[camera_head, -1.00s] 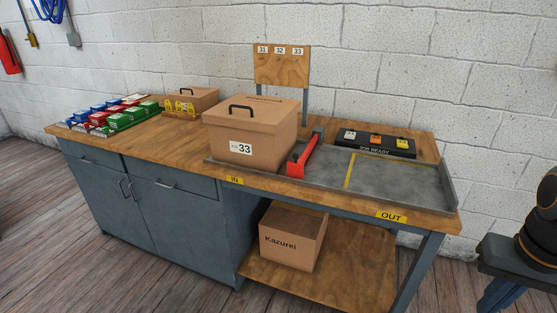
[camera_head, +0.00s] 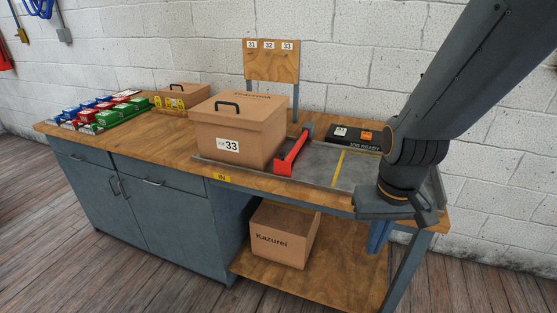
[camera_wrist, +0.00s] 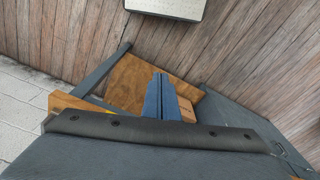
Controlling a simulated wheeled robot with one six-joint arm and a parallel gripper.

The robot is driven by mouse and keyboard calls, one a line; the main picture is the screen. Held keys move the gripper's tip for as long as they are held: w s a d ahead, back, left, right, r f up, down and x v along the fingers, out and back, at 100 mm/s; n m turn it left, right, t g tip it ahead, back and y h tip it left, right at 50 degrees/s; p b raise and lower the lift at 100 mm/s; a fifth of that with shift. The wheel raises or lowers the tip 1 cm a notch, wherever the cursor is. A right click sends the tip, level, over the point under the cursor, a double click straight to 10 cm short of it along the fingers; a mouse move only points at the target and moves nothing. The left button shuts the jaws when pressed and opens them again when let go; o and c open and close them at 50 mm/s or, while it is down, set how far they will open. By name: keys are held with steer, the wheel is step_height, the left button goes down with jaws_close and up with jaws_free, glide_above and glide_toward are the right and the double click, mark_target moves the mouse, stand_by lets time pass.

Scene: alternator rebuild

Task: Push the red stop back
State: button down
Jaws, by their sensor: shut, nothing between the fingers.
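The red stop (camera_head: 291,156) is a long bar lying across the grey tray (camera_head: 350,172) on the bench. It sits just right of the large cardboard box labelled 33 (camera_head: 240,134), between that box and the yellow line. My gripper (camera_head: 379,236) hangs in front of the bench's front right edge, right of the red stop and apart from it. Its blue fingers point down and are together, with nothing between them. They also show in the wrist view (camera_wrist: 162,98), over the lower shelf. The red stop is out of the wrist view.
A black JOB READY block (camera_head: 352,136) stands behind the tray, partly hidden by my arm. A number board (camera_head: 271,60) stands at the back. A Kazurei box (camera_head: 284,234) is on the lower shelf. Colored boxes (camera_head: 100,110) and a smaller handled box (camera_head: 178,96) are at left.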

steer(key=w+a+f+n+t+y+b, duration=0.1)
steer(key=w+f+n+t, duration=0.1)
steer(key=w+n+t, duration=0.35)
steer(key=w+a+f+n+t+y+b, duration=0.1)
steer(key=w+a+f+n+t+b, duration=0.1)
steer(key=w+n, duration=0.65)
steer(key=w+a+r+n+t+y+b, duration=0.1)
steer(key=w+a+r+n+t+y, duration=0.4)
steer(key=a+n, duration=0.4)
steer(key=w+a+r+y, duration=0.1)
steer(key=y, duration=0.1)
steer(key=shift+n+y+b, duration=0.3)
steer(key=shift+b, duration=0.05)
steer(key=shift+a, duration=0.15)
